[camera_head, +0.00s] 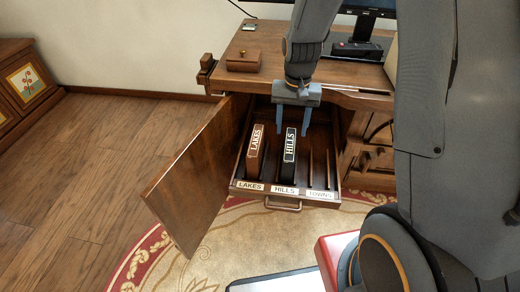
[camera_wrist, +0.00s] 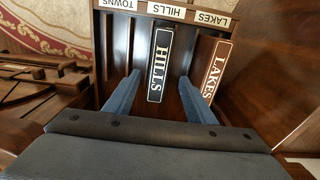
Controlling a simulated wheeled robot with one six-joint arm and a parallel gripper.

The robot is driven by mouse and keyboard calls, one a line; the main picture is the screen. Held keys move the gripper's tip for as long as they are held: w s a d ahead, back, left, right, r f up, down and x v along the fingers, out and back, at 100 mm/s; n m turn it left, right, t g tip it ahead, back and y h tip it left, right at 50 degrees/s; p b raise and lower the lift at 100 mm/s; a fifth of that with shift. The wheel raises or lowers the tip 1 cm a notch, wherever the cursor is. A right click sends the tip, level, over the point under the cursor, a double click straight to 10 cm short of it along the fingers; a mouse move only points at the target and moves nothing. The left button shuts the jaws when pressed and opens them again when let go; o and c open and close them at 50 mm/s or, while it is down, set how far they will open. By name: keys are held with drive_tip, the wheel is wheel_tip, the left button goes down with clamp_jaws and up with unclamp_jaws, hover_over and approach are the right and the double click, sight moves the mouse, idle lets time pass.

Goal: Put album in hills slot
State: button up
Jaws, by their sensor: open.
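The black album marked HILLS (camera_head: 290,146) stands upright in the drawer, in the slot behind the HILLS label (camera_head: 285,191). In the wrist view the HILLS album (camera_wrist: 160,66) lies between and beyond my gripper's two blue fingers. My gripper (camera_head: 293,133) is open above the drawer, its fingers on either side of the album and apart from it, as far as I can see. The drawer (camera_head: 238,186) is pulled out and carries the labels LAKES, HILLS and TOWNS.
A brown LAKES album (camera_head: 254,150) stands in the left slot; the TOWNS slot (camera_head: 319,165) looks empty. An open cabinet door (camera_head: 195,175) stands left of the drawer. A small wooden box (camera_head: 244,61) sits on the desktop above.

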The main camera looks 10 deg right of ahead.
drive_tip(key=s+a+r+n, duration=0.2)
drive_tip(key=s+a+r, duration=0.1)
drive_tip(key=s+a, duration=0.25)
drive_tip(key=s+a+r+n, duration=0.3)
drive_tip(key=s+a+r, duration=0.1)
drive_tip(key=a, duration=0.3)
drive_tip(key=s+a+r+n, duration=0.2)
drive_tip(key=s+a, duration=0.1)
drive_tip(key=s, duration=0.4)
drive_tip(key=s+a+r+n, duration=0.2)
drive_tip(key=s+a+n, duration=0.1)
drive_tip(key=s, duration=0.5)
drive_tip(key=shift+s+a+y, duration=0.15)
drive_tip(key=shift+a+y, duration=0.15)
drive_tip(key=shift+a, duration=0.4)
drive_tip(key=shift+r, duration=0.1)
drive_tip(key=d+r+m+p, duration=0.3)
drive_tip(key=d+r+p, duration=0.7)
drive_tip(key=r+p, duration=0.2)
drive_tip(key=d+r+m+p, duration=0.3)
drive_tip(key=d+r+p, duration=0.6)
drive_tip(key=r+p, duration=0.4)
drive_tip(key=shift+s+d+r+p, duration=0.15)
drive_tip(key=shift+d+r+p, duration=0.2)
drive_tip(key=shift+p, duration=0.7)
